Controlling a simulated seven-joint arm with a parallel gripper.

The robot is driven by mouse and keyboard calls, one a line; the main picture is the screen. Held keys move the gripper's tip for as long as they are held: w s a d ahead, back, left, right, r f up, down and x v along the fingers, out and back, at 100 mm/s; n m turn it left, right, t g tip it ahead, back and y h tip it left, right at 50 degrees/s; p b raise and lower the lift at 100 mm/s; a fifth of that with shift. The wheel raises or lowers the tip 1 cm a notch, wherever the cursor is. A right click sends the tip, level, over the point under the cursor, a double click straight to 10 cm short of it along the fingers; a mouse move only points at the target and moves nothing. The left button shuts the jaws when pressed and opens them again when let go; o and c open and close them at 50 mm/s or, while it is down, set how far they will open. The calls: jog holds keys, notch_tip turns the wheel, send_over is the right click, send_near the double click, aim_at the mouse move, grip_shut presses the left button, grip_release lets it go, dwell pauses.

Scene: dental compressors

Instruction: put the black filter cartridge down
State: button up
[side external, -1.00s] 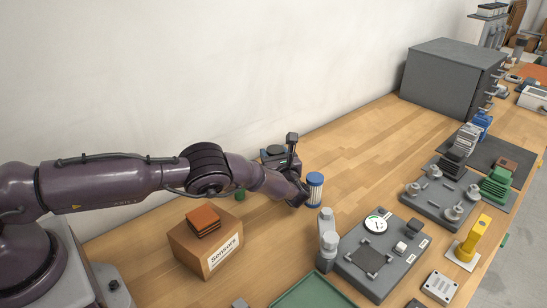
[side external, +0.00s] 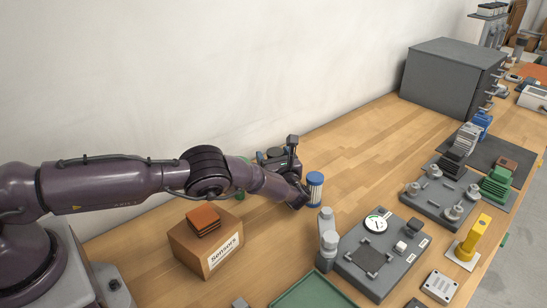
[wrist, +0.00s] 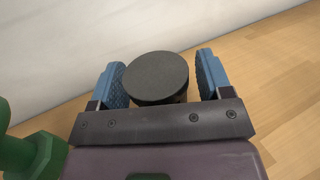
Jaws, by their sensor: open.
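The black filter cartridge (wrist: 157,78) shows in the wrist view as a round dark top with a little of its side below. It stands between the blue finger pads of my gripper (wrist: 162,82). The jaws are open, with a clear gap on the right and a narrower one on the left. In the side external view my gripper (side external: 277,160) is low over the far side of the bench near the wall, and the cartridge is mostly hidden among its fingers. Its underside is hidden, so its contact with the bench cannot be seen directly.
A white filter with blue caps (side external: 315,190) stands close to the right of my wrist. A green object (wrist: 32,152) is at lower left in the wrist view. The Sensors box (side external: 207,245) is nearer the front. Bare bench (side external: 365,140) lies to the right.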

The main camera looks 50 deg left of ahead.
jog(key=v, duration=0.3)
jog(key=shift+r, duration=0.25)
notch_tip(320, 180, up, 5)
jog(key=shift+a+r, duration=0.15)
jog(key=shift+r, duration=0.1)
jog(key=shift+a+r, duration=0.2)
jog(key=shift+r, duration=0.55)
jog(key=s+a+r+n+g+h, duration=0.3)
jog(key=s+r+n+g+h, duration=0.4)
jog(key=s+r+n, duration=0.75)
jog(key=s+d+r+n+t+h, duration=0.2)
jog(key=s+d+r+h, duration=0.1)
jog(key=s, duration=0.4)
jog(key=s+d+r+n+t+h, duration=0.2)
jog(key=s+d+r+n+h, duration=0.1)
jog(key=s, duration=0.5)
jog(key=s+d+r+n+t+h, duration=0.1)
jog(key=s+d+r+n+h, duration=0.2)
jog(key=s, duration=0.4)
jog(key=shift+s+d+t+h, duration=0.3)
jog(key=shift+s+d+t, duration=0.1)
jog(key=shift+d, duration=0.45)
jog(key=shift+r, duration=0.2)
